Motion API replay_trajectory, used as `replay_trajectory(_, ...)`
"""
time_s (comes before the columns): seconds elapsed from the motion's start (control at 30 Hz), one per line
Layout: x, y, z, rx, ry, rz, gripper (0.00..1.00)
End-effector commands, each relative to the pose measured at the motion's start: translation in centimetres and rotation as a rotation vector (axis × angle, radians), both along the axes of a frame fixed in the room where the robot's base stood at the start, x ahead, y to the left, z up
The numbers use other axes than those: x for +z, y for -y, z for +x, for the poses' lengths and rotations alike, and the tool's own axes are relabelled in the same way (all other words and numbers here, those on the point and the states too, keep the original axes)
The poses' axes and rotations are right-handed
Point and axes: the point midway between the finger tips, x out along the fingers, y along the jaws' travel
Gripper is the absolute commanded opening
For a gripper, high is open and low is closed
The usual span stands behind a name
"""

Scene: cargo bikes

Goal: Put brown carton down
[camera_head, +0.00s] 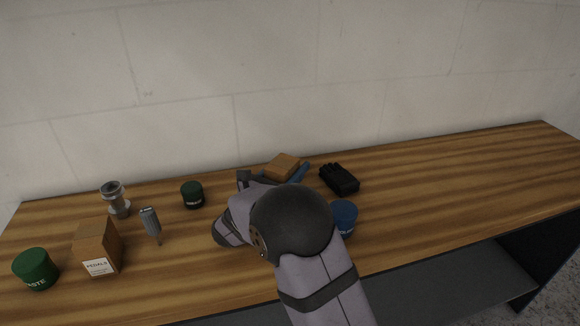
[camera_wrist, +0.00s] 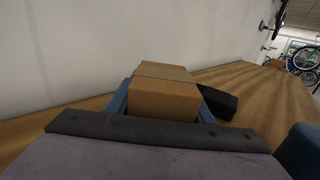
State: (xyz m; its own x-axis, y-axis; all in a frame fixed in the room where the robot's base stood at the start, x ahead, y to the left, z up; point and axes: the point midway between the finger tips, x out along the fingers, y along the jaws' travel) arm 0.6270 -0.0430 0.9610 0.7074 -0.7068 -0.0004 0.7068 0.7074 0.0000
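A brown carton (camera_head: 283,166) is at the back of the bench, just beyond my gripper (camera_head: 254,181). In the wrist view the carton (camera_wrist: 163,99) is centred ahead, with a paler strip across its top. Blue sides (camera_wrist: 215,105) flank it left and right; a blue edge (camera_head: 300,173) also shows beside it in the head view. I cannot tell whether the carton rests on the blue thing. The dark front edge of my gripper hides the carton's lower part and the fingertips, so its grip is unclear. Another brown carton (camera_head: 98,243), labelled PEDALS, stands at the left.
Black gloves or a similar black item (camera_head: 340,178) lie right of the carton. A blue tub (camera_head: 343,217) is close to my arm's right. A dark green tub (camera_head: 192,195), grey tool (camera_head: 151,222), metal part (camera_head: 115,198) and green tub (camera_head: 36,268) stand left. The bench's right side is clear.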

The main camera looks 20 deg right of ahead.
Motion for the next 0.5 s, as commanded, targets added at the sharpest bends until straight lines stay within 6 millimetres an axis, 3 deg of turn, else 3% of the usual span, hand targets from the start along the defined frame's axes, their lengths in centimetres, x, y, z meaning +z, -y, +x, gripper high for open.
replay_trajectory(0.07,0.04,0.0,0.0,0.0,0.0,0.0,0.64)
replay_trajectory(0.5,0.49,-0.1,-0.06,0.001,0.0,0.0,0.64)
